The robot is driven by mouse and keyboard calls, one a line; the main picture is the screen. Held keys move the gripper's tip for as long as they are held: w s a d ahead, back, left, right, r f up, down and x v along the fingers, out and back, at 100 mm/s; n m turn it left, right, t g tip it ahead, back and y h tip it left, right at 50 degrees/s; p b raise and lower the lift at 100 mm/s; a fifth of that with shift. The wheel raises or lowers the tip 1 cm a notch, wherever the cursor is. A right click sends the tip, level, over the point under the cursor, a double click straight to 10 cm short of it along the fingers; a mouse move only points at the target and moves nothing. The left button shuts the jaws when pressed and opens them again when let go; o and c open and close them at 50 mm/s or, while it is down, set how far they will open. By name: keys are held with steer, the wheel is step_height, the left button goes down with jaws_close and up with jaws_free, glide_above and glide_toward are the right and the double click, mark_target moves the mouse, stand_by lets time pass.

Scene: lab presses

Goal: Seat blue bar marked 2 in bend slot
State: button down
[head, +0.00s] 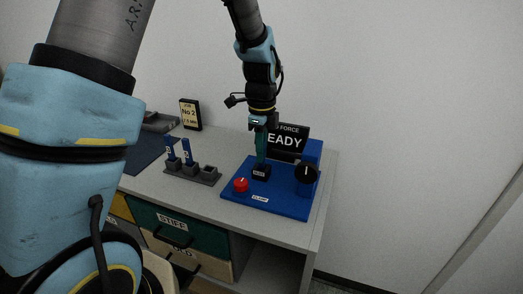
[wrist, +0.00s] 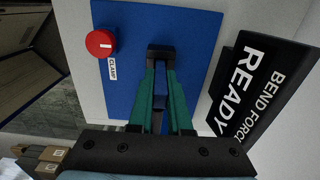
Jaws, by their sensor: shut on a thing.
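My gripper (head: 260,163) points down over the blue press board (head: 235,194), its green fingers just above or at the black bend slot block (head: 261,173). In the wrist view, the fingertips (wrist: 161,72) are closed around a blue bar (wrist: 160,88), whose far end meets the black slot block (wrist: 160,51). No number shows on the held bar, and the fingers hide most of it in the head view. I cannot tell how deep its end sits in the slot.
A grey rack (head: 194,176) holds two blue bars with white labels; its right holder is empty. A red knob (head: 241,185), a black dial (head: 306,173) and a "BEND FORCE READY" sign (wrist: 254,86) surround the slot. A "No 2" card (head: 190,113) stands behind.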

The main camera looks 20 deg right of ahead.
steer(key=c, duration=0.8)
jaws_free()
steer(key=shift+f, duration=0.1)
steer(key=shift+c, duration=0.2)
step_height(320, 180, up, 12)
steer(key=shift+r+b, duration=0.2)
steer(key=shift+b, duration=0.9)
steer(key=s+a+f+n, duration=0.2)
steer(key=a+f+n, duration=0.2)
steer(key=a+n, duration=0.8)
steer(key=s+a+f+n+t, duration=0.1)
steer(key=a+f+n, duration=0.3)
steer(key=a+n, duration=0.9)
steer(key=s+a, duration=0.1)
steer(key=a, duration=0.4)
steer(key=shift+n+t, duration=0.3)
steer(key=shift+a, duration=0.1)
